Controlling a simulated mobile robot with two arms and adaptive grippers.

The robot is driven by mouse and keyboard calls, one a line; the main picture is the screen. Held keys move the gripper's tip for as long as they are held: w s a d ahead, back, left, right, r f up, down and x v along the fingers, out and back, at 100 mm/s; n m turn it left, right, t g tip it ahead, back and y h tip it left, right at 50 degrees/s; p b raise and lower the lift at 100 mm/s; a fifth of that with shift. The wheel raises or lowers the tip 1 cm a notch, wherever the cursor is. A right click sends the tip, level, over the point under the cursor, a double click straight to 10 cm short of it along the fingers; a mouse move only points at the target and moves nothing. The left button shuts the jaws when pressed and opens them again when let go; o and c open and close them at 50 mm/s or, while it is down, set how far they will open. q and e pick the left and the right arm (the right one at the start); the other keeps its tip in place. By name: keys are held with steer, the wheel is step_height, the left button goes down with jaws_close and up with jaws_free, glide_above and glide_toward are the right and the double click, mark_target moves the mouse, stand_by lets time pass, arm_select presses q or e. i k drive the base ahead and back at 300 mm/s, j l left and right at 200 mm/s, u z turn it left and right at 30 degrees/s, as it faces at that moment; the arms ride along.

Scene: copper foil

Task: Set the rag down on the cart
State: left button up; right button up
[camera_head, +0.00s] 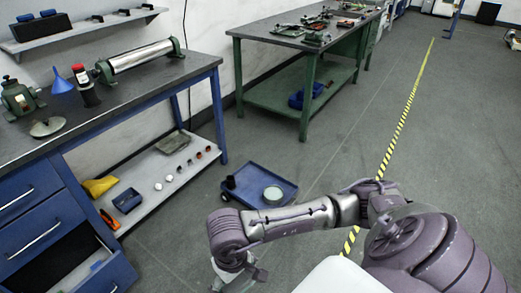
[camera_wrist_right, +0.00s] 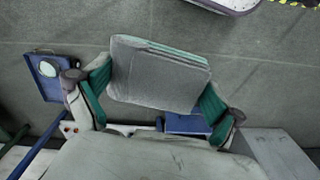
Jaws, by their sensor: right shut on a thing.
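The rag (camera_wrist_right: 157,75) is a grey folded pad with teal edges, seen close up in the right wrist view. My right gripper (camera_wrist_right: 155,80) is shut on it, with a finger at each side. In the head view my right gripper (camera_head: 238,277) is low at the bottom edge, in front of the cart and apart from it; the rag is hard to make out there. The cart (camera_head: 254,173) is a low dark blue tray on the floor, and it also shows at the left of the wrist view (camera_wrist_right: 43,91). My left gripper is not in view.
A round pale-topped tin (camera_head: 273,194) and a dark cup (camera_head: 231,182) are on the cart. A blue workbench (camera_head: 130,92) with a lower shelf stands at the left. A green table (camera_head: 285,41) stands behind. The floor right of the cart is clear.

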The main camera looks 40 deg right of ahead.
mark_target(253, 177)
steer(key=i+l+z, duration=0.3)
steer(key=i+z, duration=0.15)
steer(key=i, duration=0.15)
steer(key=i+z, duration=0.45)
steer(key=i, duration=0.2)
steer(key=i+j+z, duration=0.1)
steer(key=i+z, duration=0.35)
steer(key=i, duration=0.2)
steer(key=i+j+z, duration=0.35)
steer(key=j, duration=0.2)
steer(key=i+j+z, duration=0.15)
steer(key=j, duration=0.2)
steer(key=i+j+z, duration=0.2)
steer(key=j+z, duration=0.15)
steer(key=j, duration=0.3)
steer(key=i, duration=0.05)
